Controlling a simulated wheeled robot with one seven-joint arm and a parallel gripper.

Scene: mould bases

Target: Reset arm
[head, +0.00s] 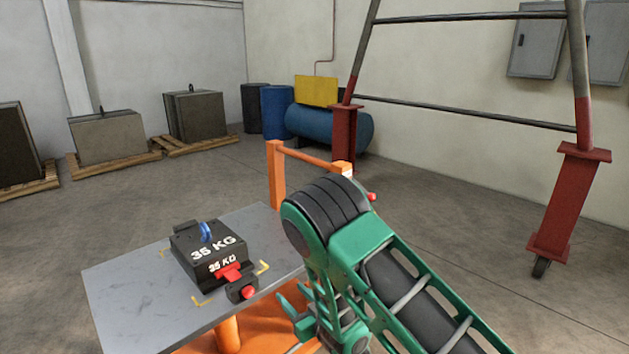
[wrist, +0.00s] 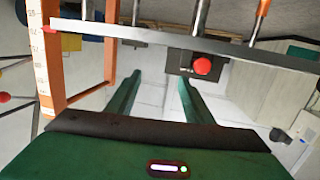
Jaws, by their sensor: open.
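My green arm rises from the lower right of the head view and bends down at a black-banded joint. My gripper (head: 292,303) hangs low beside the right edge of the grey table (head: 125,290), partly hidden by the arm. In the wrist view my gripper (wrist: 155,92) shows two green fingers set apart, with nothing between them. A black block marked 35 KG (head: 208,252), with a blue ring on top and a red part in front, sits on the table, apart from the gripper.
A dark box with a red button (head: 246,290) is at the table's front edge; it also shows in the wrist view (wrist: 202,66). An orange frame (head: 276,175) stands behind the arm. A red-legged gantry (head: 565,205) stands right. Open floor lies behind the table.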

